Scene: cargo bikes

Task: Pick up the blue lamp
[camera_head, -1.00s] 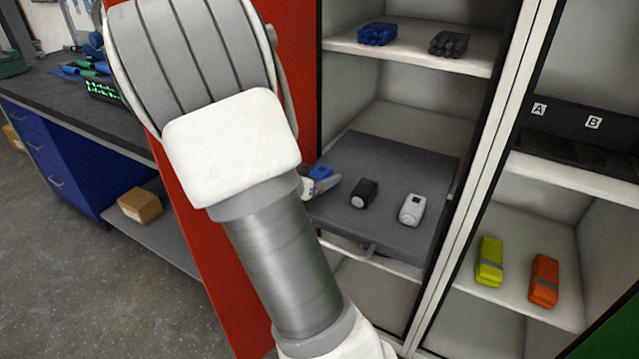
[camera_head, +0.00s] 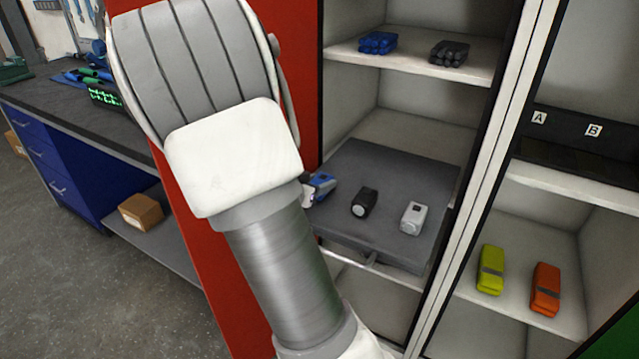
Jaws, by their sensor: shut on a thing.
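The blue lamp (camera_head: 323,184) is at the left end of the grey pull-out tray (camera_head: 395,165), beside my arm, and is partly hidden by it. My gripper (camera_head: 309,194) shows only as a small pale part beside the lamp, mostly behind my arm. It is shut on the blue lamp. The lamp looks tilted; I cannot tell whether it is clear of the tray. A black lamp (camera_head: 364,202) and a white lamp (camera_head: 411,217) stand to its right on the tray, apart from it.
Blue gloves (camera_head: 377,43) and dark gloves (camera_head: 449,53) lie on the shelf above. A yellow pack (camera_head: 491,270) and an orange pack (camera_head: 546,289) lie in the right-hand cabinet. A red panel (camera_head: 190,215) stands left of the tray. A workbench (camera_head: 65,110) is further left.

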